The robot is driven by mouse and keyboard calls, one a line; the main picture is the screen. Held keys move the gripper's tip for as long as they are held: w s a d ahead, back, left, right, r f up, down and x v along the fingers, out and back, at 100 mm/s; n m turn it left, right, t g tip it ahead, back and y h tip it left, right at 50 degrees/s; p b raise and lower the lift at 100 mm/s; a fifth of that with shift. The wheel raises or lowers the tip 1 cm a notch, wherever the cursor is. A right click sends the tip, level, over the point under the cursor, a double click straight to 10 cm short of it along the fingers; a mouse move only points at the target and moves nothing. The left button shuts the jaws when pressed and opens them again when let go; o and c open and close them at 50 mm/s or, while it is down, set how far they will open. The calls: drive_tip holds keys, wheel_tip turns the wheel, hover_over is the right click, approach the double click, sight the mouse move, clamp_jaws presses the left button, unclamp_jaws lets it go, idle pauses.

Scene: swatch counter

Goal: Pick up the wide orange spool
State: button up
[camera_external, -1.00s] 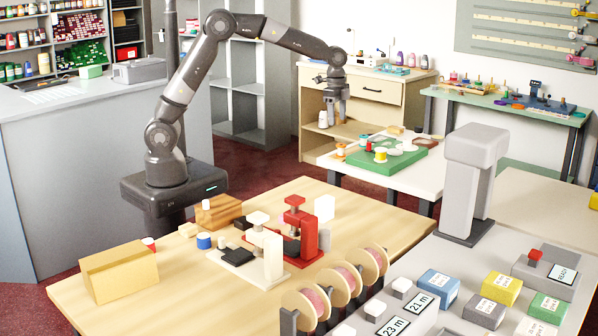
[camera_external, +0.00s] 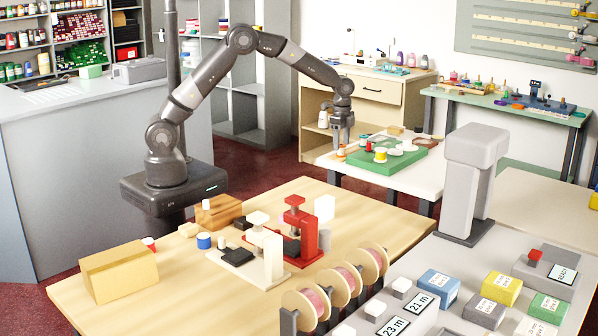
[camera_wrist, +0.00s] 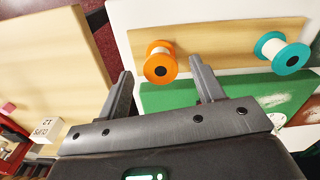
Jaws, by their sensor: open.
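The orange spool (camera_wrist: 160,66) has orange end flanges, a dark centre hole and a pale band of winding. In the wrist view it shows between and just beyond the fingertips of my gripper (camera_wrist: 162,74), on a wooden board. In the external view the orange spool (camera_external: 340,151) is small, at the left of the white table, just below my gripper (camera_external: 342,142). My gripper is open, with nothing between its fingers that I can see held. Whether the fingers are level with the spool cannot be told.
A teal spool (camera_wrist: 283,54) stands to the right on the same wooden board (camera_wrist: 220,38). A green board (camera_external: 400,167) with several small items, one a yellow spool (camera_external: 380,157), lies close on the right of the white table (camera_external: 430,182).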

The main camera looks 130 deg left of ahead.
sight(342, 145)
wheel_tip(342, 145, down, 3)
drive_tip(key=shift+f, duration=0.1)
drive_tip(key=c, duration=1)
